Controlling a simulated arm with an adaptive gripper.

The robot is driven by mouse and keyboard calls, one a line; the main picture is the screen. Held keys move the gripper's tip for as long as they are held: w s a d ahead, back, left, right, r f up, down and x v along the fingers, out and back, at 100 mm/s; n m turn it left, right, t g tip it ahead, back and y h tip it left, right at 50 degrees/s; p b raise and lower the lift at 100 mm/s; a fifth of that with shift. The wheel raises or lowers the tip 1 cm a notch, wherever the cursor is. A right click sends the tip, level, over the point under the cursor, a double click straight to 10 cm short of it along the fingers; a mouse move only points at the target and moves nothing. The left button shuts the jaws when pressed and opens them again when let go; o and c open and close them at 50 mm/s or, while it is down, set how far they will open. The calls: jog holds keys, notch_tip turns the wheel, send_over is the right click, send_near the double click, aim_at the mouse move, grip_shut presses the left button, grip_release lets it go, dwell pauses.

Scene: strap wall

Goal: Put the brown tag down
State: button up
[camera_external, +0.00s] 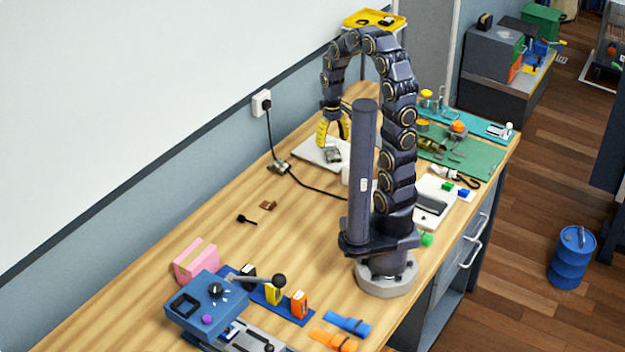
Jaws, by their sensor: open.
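A small brown piece (268,205), which looks like the brown tag, lies on the wooden bench, left of my arm's base. My gripper (334,141) has yellow fingers and points down over a pale flat board (312,151) farther back on the bench. Its fingers are apart, with nothing clearly seen between them. A small grey object (333,155) lies on the board just below the fingers. The gripper is well apart from the brown piece. The exact fingertip height above the board cannot be told.
A small black item (247,218) lies near the brown piece. A black cable runs from the wall socket (261,103) across the bench. A blue machine (207,304) and pink block (196,262) stand at the front left. Bare wood surrounds the brown piece.

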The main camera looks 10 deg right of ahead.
jog(key=s+d+r+m, duration=0.2)
jog(key=s+d, duration=0.2)
jog(key=s, duration=0.3)
jog(key=s+d+r+m, duration=0.2)
jog(key=s+d+r, duration=0.1)
jog(key=s+d, duration=0.2)
jog(key=s, duration=0.2)
jog(key=shift+s+d+r+g, duration=0.15)
jog(key=shift+s+d+g, duration=0.15)
jog(key=shift+s, duration=0.1)
